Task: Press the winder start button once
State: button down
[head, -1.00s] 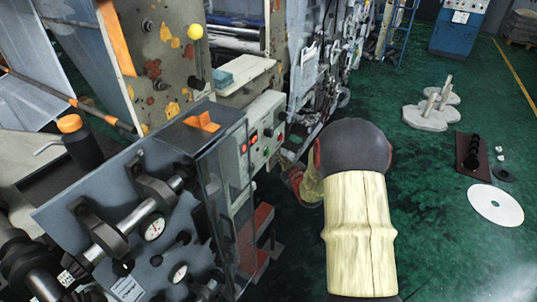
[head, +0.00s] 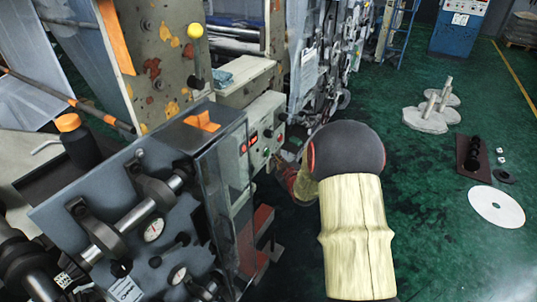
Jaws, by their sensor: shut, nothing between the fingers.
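The control panel (head: 262,128) is a pale box on the side of the machine, left of the middle in the head view. It carries small red lights or displays, dark knobs and a small green button (head: 267,153) low on its face. I cannot read any label, so I cannot tell for sure which control is the winder start. My gripper (head: 279,160) is shut and empty, close to the panel's lower right part. It is small and partly hidden behind my arm, and I cannot tell whether it touches the panel.
A grey machine block with an orange piece (head: 202,122) on top stands left of the panel. Machine frames rise behind it. The green floor (head: 430,220) at right is open, with a white disc (head: 496,206) and a dark plate (head: 472,158) lying on it.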

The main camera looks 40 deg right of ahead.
jog(key=shift+w, duration=0.15)
dwell(0.7)
jog(key=shift+w+a+b, duration=0.15)
jog(key=shift+w+b, duration=0.1)
jog(key=shift+b, duration=0.05)
